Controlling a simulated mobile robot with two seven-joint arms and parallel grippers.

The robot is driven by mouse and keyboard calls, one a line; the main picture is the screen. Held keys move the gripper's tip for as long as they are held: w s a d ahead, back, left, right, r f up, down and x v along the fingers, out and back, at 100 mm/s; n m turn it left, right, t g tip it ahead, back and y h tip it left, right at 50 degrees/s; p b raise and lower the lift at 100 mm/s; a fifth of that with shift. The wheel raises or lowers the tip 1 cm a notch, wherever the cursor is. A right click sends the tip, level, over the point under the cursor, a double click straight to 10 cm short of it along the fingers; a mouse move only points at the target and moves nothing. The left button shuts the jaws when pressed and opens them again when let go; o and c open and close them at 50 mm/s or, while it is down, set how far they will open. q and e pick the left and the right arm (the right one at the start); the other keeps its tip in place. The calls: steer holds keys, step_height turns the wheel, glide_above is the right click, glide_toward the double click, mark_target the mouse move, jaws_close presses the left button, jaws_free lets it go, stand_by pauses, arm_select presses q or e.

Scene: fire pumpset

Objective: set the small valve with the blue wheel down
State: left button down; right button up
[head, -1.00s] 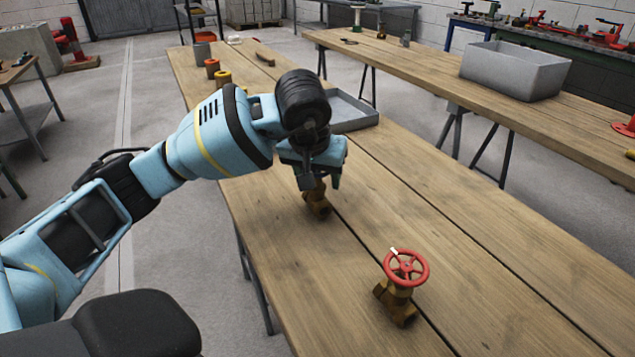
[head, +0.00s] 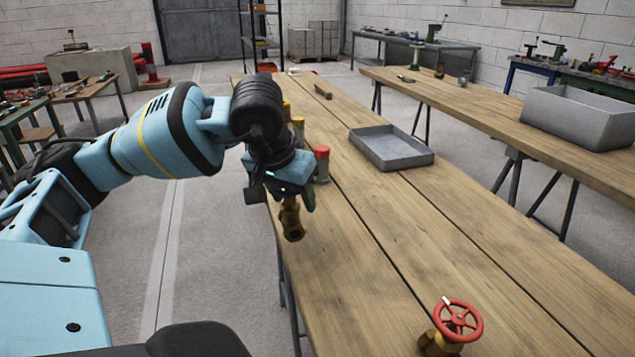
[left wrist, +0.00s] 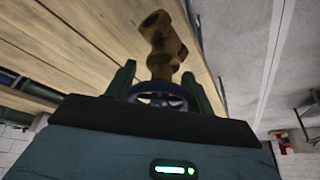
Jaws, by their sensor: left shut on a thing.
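The small valve has a brass body (head: 291,218) that shows below my left gripper (head: 284,192) in the head view. My left gripper is shut on it, and the fingers hide its wheel there. In the left wrist view, the brass body (left wrist: 162,48) sticks out beyond the fingers, and the dark blue wheel (left wrist: 160,93) sits between the two fingers of my left gripper (left wrist: 156,82). The valve is at the left edge of the near wooden table (head: 390,255). I cannot tell whether it touches the tabletop. My right gripper is in neither view.
A valve with a red wheel (head: 458,321) stands at the near end of the table. A shallow grey tray (head: 392,150) lies farther back. A red-topped cylinder (head: 322,164) stands just behind my gripper. The tabletop between tray and red-wheel valve is clear.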

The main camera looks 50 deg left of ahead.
arm_select(q)
steer(key=shift+s+a+r, duration=0.15)
steer(key=shift+s+a, duration=0.35)
steer(key=shift+s, duration=0.15)
